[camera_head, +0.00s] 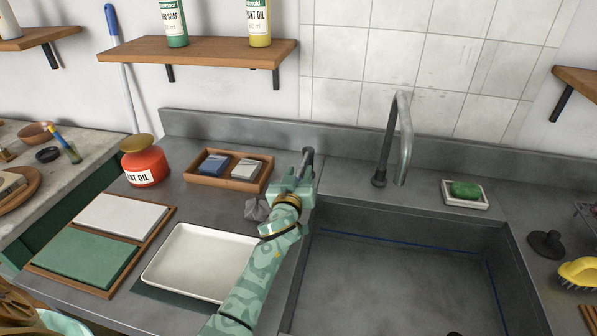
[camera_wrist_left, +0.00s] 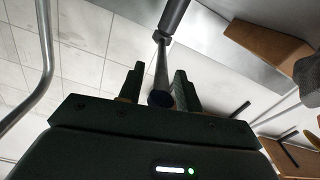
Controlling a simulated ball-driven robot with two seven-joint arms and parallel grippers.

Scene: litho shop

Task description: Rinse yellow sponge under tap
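The tap (camera_head: 404,135) is a grey curved spout standing behind the sink (camera_head: 390,285); no water shows from it. A dark lever (camera_head: 308,157) stands left of the tap. My left gripper (camera_head: 296,182) is at this lever. In the left wrist view the lever's rod (camera_wrist_left: 161,70) runs between the two fingers, which are apart, with my left gripper (camera_wrist_left: 158,88) open around it; firm contact is not clear. I see no clear yellow sponge. A yellow brush-like item (camera_head: 578,272) lies at the right edge. My right gripper is out of view.
A small dish (camera_head: 449,201) with a green block (camera_head: 466,190) sits behind the sink. Left of my arm are a white tray (camera_head: 190,234), a wooden tray (camera_head: 196,178) and a red oil container (camera_head: 143,163). A shelf (camera_head: 195,52) hangs above. The sink basin looks empty.

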